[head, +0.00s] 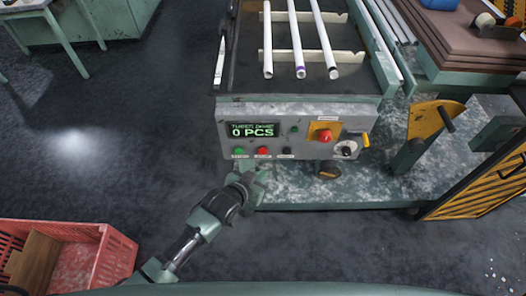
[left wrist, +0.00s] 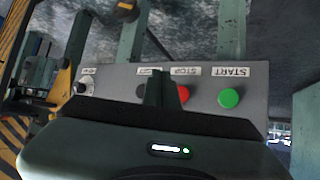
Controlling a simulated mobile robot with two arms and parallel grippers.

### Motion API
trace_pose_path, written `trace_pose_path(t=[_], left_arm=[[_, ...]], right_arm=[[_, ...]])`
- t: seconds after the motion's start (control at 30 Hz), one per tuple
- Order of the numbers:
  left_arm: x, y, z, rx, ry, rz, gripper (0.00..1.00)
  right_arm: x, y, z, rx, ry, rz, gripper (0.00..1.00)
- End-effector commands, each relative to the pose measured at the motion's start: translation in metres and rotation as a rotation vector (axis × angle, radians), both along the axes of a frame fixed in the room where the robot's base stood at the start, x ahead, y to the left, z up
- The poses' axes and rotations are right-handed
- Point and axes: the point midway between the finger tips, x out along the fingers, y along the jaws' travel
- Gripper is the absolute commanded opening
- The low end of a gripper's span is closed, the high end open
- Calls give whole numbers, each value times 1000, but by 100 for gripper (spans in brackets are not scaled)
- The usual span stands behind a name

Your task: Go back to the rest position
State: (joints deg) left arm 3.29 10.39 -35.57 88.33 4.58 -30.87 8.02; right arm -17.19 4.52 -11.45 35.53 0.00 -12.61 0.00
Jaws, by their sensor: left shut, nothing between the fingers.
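My left gripper (head: 256,180) is just in front of the lower front edge of the machine's control panel (head: 350,119). It is shut and empty. In the left wrist view its dark closed fingers (left wrist: 160,92) stand in front of the panel, between me and the red STOP button (left wrist: 183,95), partly covering it. The green START button (left wrist: 229,98) is clear to the right. In the head view the green button (head: 239,152) and red button (head: 263,152) are both visible just above the gripper. I cannot tell whether the gripper touches the panel. My right gripper is not in view.
The display (head: 253,130) reads 0 PCS. A red crate (head: 112,255) stands at lower left. A yellow-black striped guard (head: 478,187) is at right. The dark floor (head: 130,130) at left is open.

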Motion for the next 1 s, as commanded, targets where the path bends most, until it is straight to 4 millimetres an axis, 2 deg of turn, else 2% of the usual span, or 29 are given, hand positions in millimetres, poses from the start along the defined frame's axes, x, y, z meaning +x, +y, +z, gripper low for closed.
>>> trace_pose_path(t=[0.4, 0.47, 0.53, 0.57, 0.67, 0.77, 0.8, 0.87, 0.97, 1.0], left_arm=[[0, 0, 0, 0, 0, 0, 0], [-1, 2, -3, 3, 5, 3, 0], [-4, 8, -16, 13, 24, 14, 0], [-7, 13, -25, 19, 36, 23, 0], [-24, 38, -71, 57, 102, 61, 0], [-56, 72, -129, 103, 194, 111, 0], [-73, 86, -152, 122, 233, 131, 0], [-100, 106, -184, 150, 290, 156, 0], [-152, 137, -231, 193, 386, 194, 0], [-175, 149, -249, 211, 426, 207, 0]], right_arm=[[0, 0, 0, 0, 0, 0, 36], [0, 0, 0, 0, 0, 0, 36], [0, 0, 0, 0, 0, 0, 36], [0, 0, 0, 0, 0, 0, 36], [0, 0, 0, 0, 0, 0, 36], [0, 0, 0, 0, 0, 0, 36], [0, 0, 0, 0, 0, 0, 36], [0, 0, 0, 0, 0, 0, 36], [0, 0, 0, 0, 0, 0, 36], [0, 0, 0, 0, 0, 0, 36]])
